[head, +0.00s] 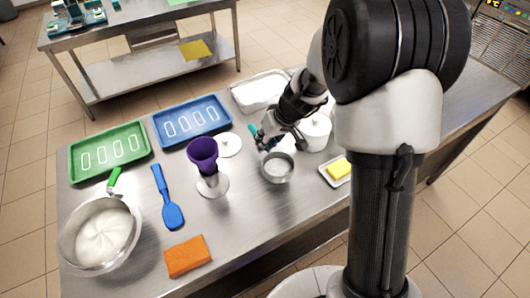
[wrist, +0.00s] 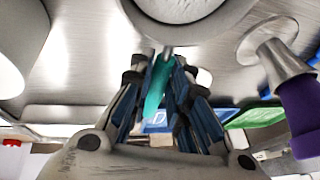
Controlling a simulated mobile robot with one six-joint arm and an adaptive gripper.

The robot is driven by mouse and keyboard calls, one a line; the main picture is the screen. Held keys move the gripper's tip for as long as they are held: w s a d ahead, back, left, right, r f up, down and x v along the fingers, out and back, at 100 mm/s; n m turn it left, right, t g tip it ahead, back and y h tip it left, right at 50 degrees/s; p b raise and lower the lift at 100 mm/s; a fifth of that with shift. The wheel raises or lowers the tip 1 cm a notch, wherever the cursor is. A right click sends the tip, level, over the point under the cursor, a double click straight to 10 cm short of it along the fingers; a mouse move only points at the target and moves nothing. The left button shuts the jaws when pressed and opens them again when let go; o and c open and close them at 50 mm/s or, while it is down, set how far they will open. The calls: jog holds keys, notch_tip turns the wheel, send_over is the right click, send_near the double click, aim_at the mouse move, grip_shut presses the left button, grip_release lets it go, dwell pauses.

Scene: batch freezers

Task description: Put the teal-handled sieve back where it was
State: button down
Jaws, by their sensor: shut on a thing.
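The sieve (head: 278,168) is a round metal bowl with pale mesh or contents, at the middle right of the steel table in the head view. Its teal handle (head: 253,131) shows beside my gripper (head: 268,141). In the wrist view the teal handle (wrist: 158,85) lies between the two fingers of my gripper (wrist: 163,68), which are shut on it. The sieve's round rim (wrist: 180,12) shows at the top edge there, partly cut off. I cannot tell whether the bowl touches the table or hangs just above it.
A white pot (head: 316,134) stands close right of my gripper, and a butter dish (head: 331,176) lies right of the sieve. Left are a purple funnel (head: 203,150) on a stand and a white disc (head: 229,148). Bare steel lies in front of the sieve.

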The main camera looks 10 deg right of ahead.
jog(key=shift+f+b, duration=0.75)
jog(key=shift+f, duration=1.3)
jog(key=shift+f, duration=0.15)
jog(key=c, duration=1.5)
grip_release()
